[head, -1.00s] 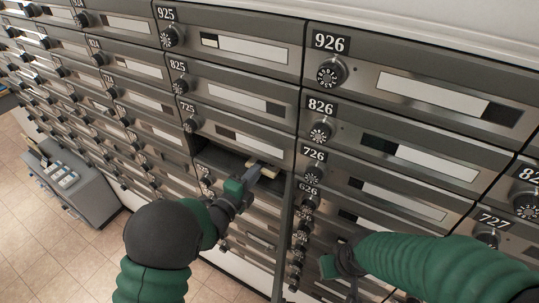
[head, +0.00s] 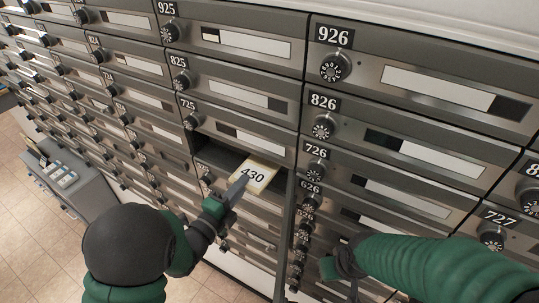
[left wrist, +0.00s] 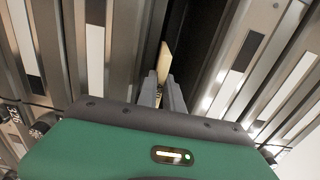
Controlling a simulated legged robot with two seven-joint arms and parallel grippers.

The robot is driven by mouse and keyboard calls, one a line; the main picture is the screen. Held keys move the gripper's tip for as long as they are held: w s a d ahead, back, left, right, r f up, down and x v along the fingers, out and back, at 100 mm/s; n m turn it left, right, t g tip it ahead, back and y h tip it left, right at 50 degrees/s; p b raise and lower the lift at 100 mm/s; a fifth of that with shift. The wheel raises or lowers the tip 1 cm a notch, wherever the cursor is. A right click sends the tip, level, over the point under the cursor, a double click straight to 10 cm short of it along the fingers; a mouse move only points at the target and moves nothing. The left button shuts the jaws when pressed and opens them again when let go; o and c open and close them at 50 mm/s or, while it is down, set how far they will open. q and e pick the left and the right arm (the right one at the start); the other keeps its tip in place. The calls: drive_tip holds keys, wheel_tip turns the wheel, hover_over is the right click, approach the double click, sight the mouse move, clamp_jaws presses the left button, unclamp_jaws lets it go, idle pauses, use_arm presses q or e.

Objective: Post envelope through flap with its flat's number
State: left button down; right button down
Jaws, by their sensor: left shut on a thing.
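A cream envelope (head: 254,174) marked 430 is held by my left gripper (head: 238,188), its printed face turned up. My left gripper is shut on its near edge. The envelope lies in front of a dark open compartment (head: 205,148) just below flap 725; I cannot tell how far it reaches in. In the left wrist view the envelope (left wrist: 165,62) shows edge-on beyond the fingers, next to a dark gap. My right gripper (head: 342,270) is low in front of the right columns; its fingers are unclear. No flap numbered 430 is readable.
Rows of numbered metal flaps fill the wall, with 825 (head: 230,92), 926 (head: 425,85), 826 (head: 400,147) and 726 (head: 385,190) near my arms. Round dials stick out beside them. A grey unit (head: 72,182) stands at the left on the tiled floor.

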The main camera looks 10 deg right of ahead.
use_arm(q)
drive_tip(key=p+v, duration=0.6)
drive_tip(key=v, duration=0.5)
drive_tip(key=shift+s, duration=0.1)
